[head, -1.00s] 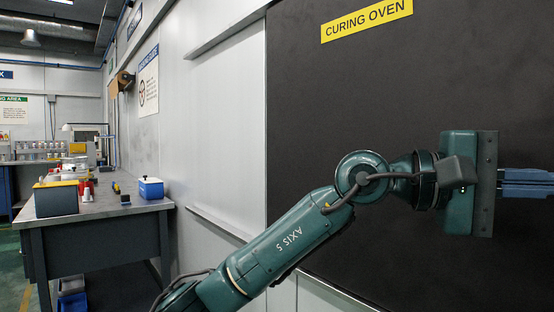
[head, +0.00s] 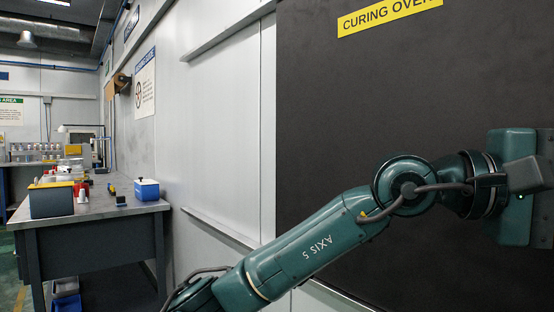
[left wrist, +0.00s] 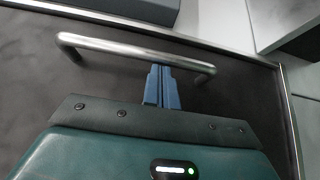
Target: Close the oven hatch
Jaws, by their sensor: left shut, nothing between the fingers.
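The oven hatch (head: 330,110) is a large black panel filling the right of the head view, with a yellow "CURING OVEN" label (head: 390,16) near its top. I cannot tell how far open it stands. In the left wrist view, a silver bar handle (left wrist: 105,46) stands out from the dark panel (left wrist: 40,62). My left gripper (left wrist: 159,70) has its blue fingers shut and empty, with their tips close to the bar's middle. I cannot tell whether they touch it. In the head view its fingers are beyond the right edge. My right gripper is not in view.
A workbench (head: 95,209) with a blue-and-white box (head: 147,190) and a dark bin (head: 51,200) stands at the left. The pale wall (head: 215,140) carries a ledge (head: 218,228) beside the hatch. Floor shows only at the far left.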

